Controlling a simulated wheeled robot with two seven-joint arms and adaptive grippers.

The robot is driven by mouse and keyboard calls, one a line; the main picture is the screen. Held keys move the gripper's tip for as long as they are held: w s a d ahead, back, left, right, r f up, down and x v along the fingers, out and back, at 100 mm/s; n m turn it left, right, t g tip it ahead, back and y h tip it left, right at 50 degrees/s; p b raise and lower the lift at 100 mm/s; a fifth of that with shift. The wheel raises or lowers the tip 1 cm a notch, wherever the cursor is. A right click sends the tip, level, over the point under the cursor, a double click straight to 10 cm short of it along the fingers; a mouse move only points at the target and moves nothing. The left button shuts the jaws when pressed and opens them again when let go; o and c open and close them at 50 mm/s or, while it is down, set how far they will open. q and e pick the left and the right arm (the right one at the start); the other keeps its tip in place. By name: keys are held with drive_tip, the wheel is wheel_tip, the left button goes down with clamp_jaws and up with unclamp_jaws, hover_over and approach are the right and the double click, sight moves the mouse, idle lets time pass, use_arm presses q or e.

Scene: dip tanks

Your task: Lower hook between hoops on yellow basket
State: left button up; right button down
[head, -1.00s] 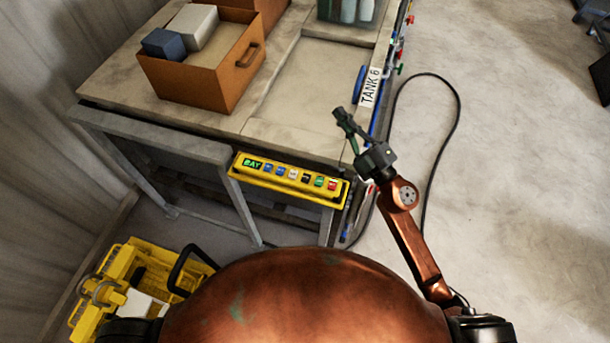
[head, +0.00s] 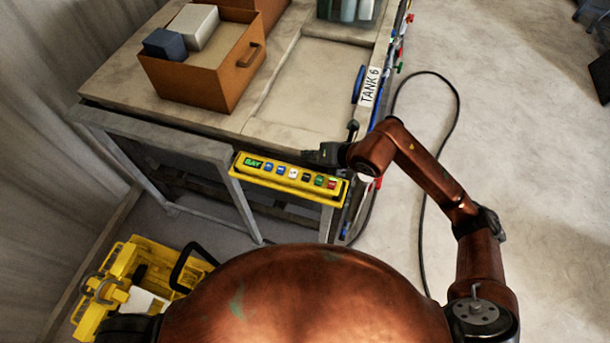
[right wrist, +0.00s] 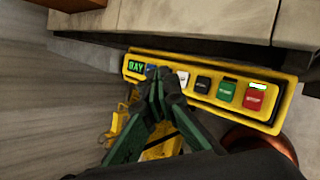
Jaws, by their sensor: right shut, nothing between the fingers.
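My right gripper (head: 308,156) is shut and empty, just above the yellow control panel (head: 240,173) on the front of the tank bench. In the right wrist view its green fingers (right wrist: 158,76) meet near the blue buttons beside the green BAY display (right wrist: 136,66); I cannot tell whether they touch. White, black, green and red buttons lie further right on the panel. A yellow object with grey rings (head: 103,288) stands at the lower left of the head view; I cannot tell whether it is the basket. No hook is visible. My left gripper is out of view.
An orange box (head: 225,83) holding a white and a blue block stands on the bench (head: 115,92). A TANK 6 label (head: 371,86) marks the bench's right edge. A black cable (head: 458,108) loops over the floor. The floor to the right is mostly open.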

sight(308, 177)
wheel_tip(308, 177, down, 8)
drive_tip(key=b, duration=0.5)
drive_tip(key=shift+f, duration=0.1)
drive_tip(key=shift+f+b, duration=0.3)
drive_tip(key=shift+f, duration=0.05)
idle(1.2)
drive_tip(key=shift+s+f+b, duration=0.1)
drive_tip(key=shift+f+b, duration=0.25)
drive_tip(key=shift+f, duration=0.05)
